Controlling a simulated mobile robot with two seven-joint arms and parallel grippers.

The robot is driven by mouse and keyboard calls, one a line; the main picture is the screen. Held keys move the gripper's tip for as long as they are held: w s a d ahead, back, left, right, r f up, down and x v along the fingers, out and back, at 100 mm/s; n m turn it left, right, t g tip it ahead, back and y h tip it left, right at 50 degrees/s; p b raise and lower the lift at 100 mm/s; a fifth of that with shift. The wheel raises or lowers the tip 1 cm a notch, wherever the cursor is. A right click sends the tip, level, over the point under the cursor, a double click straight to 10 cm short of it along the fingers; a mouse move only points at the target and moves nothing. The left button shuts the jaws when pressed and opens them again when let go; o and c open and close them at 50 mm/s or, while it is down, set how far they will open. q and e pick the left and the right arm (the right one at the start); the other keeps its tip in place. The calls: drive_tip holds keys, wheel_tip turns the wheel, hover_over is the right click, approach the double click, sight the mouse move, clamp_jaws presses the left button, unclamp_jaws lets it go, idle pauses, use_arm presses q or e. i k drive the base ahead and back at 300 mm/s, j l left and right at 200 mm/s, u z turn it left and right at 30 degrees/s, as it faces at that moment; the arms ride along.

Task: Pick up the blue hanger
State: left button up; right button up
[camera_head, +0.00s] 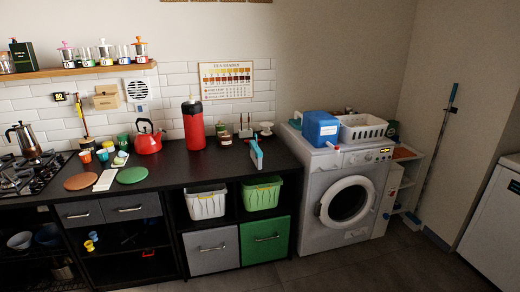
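I cannot clearly make out a hanger. A small light-blue object (256,153) stands upright near the right end of the dark counter (215,168). It is thin and slanted, and too small for me to tell whether it is the blue hanger. Neither of my grippers shows in the head view.
A red canister (193,124) and a red kettle (148,138) stand on the counter. A washing machine (335,205) on the right carries a blue box (320,128) and a white basket (362,129). A long-handled tool (436,150) leans on the right wall. The floor (370,270) in front is clear.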

sight(256, 154)
drive_tip(key=i+j, duration=0.15)
drive_tip(key=i+l+u, duration=0.15)
drive_tip(key=i+l, duration=0.55)
drive_tip(key=i, duration=0.15)
drive_tip(key=i+l+u, duration=0.2)
drive_tip(key=i+l, duration=0.55)
drive_tip(key=i+l+u, duration=0.15)
drive_tip(key=i+l, duration=0.6)
drive_tip(key=l, duration=0.2)
